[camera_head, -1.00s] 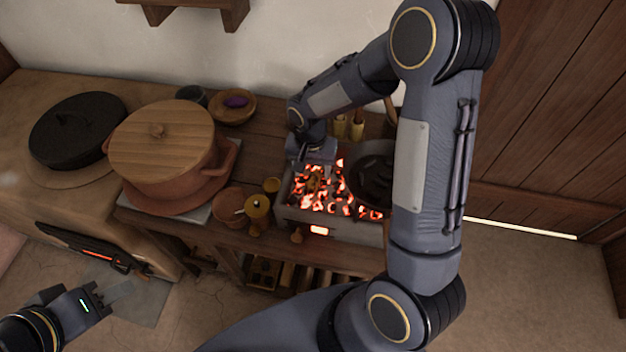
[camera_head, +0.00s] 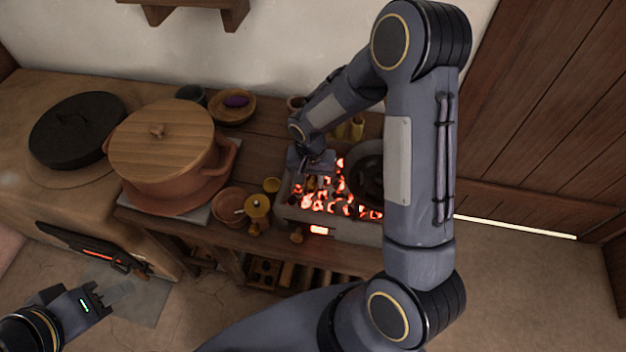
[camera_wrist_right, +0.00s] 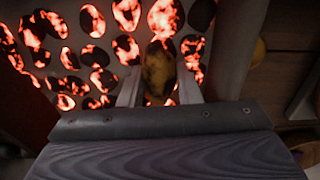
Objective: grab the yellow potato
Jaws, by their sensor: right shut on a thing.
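The yellow potato (camera_wrist_right: 158,68) is brownish yellow with dark patches. In the right wrist view it sits between the two pale fingers of my right gripper (camera_wrist_right: 158,88), which is shut on it. Glowing coals lie behind it in that view. In the head view my right gripper (camera_head: 312,178) is over the left part of the brazier, and the potato there is mostly hidden by the hand and hard to pick out against the coals. My left gripper (camera_head: 119,292) is low at the left, away from the table; its finger gap is unclear.
The brazier (camera_head: 350,231) holds red-hot coals, with a dark pan (camera_head: 366,182) on its right part. A large lidded clay pot (camera_head: 160,170), a bowl (camera_head: 228,204) and a small yellow pot (camera_head: 257,209) stand to the left. A wall is behind.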

